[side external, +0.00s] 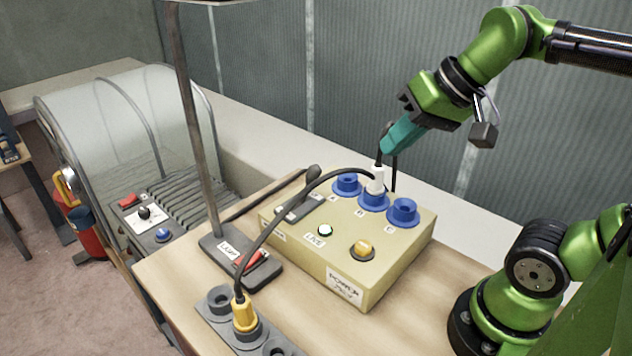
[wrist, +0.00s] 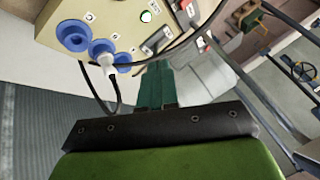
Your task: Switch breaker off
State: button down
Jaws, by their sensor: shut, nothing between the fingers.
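The cream power box (side external: 390,268) stands on the wooden bench. Near its left edge is a grey plate with a lever (side external: 300,207), probably the breaker. Its dark knob (side external: 313,172) is raised. The lever plate also shows in the wrist view (wrist: 158,40), partly behind a cable. A round lamp labelled LIVE (side external: 325,230) looks white here and pale green in the wrist view (wrist: 146,16). My gripper (side external: 386,151), with teal fingers, is shut and empty above the back of the box, behind the white plug. Its fingers also show in the wrist view (wrist: 158,68).
Blue sockets A (side external: 347,184), B and C (side external: 403,212) line the box's back. A white plug (side external: 377,178) sits in B; its black cable arches over the box. A lamp post (side external: 195,130), grey socket strip (side external: 222,300) and yellow plug (side external: 244,315) stand left and front.

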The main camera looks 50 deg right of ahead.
jog(key=w+d+m+g+y, duration=0.2)
jog(key=w+d+m+y, duration=1.1)
jog(key=w+d+m, duration=0.45)
jog(key=shift+m+y, duration=0.3)
jog(key=shift+m, duration=0.45)
jog(key=f, duration=0.5)
jog(key=s+f, duration=0.1)
jog(key=f, duration=1)
jog(key=shift+s+d+f, duration=0.2)
jog(key=shift+s+f, duration=0.1)
jog(key=shift+f, duration=0.05)
send_near(309, 184)
jog(key=x, duration=0.3)
jog(key=shift+w, duration=0.3)
jog(key=shift+r, duration=0.1)
